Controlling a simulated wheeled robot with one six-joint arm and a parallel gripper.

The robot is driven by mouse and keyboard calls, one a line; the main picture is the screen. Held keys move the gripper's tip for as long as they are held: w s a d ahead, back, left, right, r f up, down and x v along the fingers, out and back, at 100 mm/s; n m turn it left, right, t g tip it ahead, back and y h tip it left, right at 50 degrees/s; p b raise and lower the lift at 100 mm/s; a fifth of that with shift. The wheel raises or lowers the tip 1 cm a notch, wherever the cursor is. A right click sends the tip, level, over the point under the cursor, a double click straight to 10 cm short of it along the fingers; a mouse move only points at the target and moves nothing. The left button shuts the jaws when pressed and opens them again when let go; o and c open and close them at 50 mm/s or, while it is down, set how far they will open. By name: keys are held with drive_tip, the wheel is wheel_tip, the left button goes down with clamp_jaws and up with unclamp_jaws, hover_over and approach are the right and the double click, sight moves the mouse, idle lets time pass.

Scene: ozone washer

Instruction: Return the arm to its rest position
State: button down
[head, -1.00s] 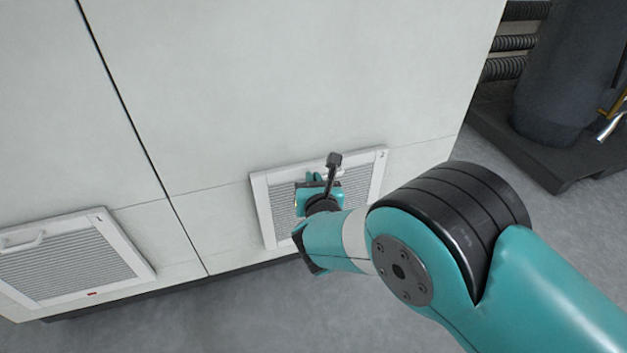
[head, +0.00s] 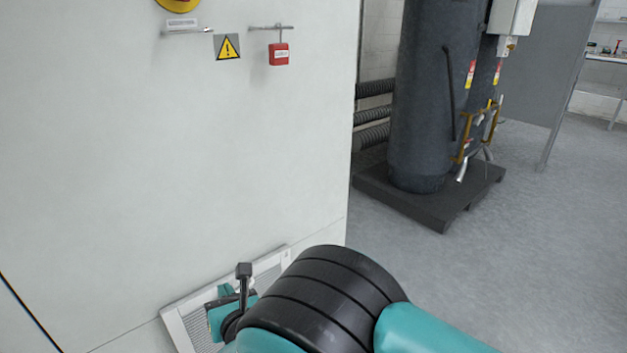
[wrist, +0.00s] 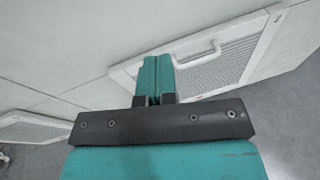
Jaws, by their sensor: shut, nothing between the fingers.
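My gripper (wrist: 158,80) is in the wrist view with its teal fingers together and nothing between them. It is in front of a white louvred vent panel (wrist: 236,62) with a white handle (wrist: 196,54). The fingers overlap the panel's left part in that view; I cannot tell the exact gap. In the head view my arm hides much of the same panel (head: 187,322) at the bottom, and the fingers are mostly hidden behind the wrist parts.
The white cabinet wall (head: 200,170) fills the left. A red padlock (head: 278,54) and a warning sign (head: 227,46) are on it. A dark tank (head: 430,110) stands on a black base (head: 430,199) at the right. Grey floor (head: 540,240) lies open at the right.

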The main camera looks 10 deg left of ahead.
drive_tip(key=w+d+r+m+h, duration=0.4)
drive_tip(key=w+d+r+m, duration=0.3)
drive_tip(key=d+m, duration=0.15)
drive_tip(key=s+d+r+m+g+h, duration=0.1)
drive_tip(key=s+d+r+m+g, duration=0.15)
drive_tip(key=d+r+m, duration=0.45)
drive_tip(key=s+d+r+m+g+h, duration=0.1)
drive_tip(key=d+r+m+g, duration=0.25)
drive_tip(key=d+m, duration=0.6)
drive_tip(key=s+d+r+m+g, duration=0.3)
drive_tip(key=s+d+m, duration=0.4)
drive_tip(key=s, duration=0.4)
drive_tip(key=s+d+r+m+g, duration=0.3)
drive_tip(key=s+d+r+m, duration=0.1)
drive_tip(key=s+d, duration=0.6)
wheel_tip(320, 180, up, 21)
drive_tip(key=a+p, duration=0.1)
drive_tip(key=p, duration=2)
drive_tip(key=shift+s+a+r+p, duration=0.2)
drive_tip(key=shift+s+a+p, duration=0.05)
drive_tip(key=shift+a+p, duration=0.15)
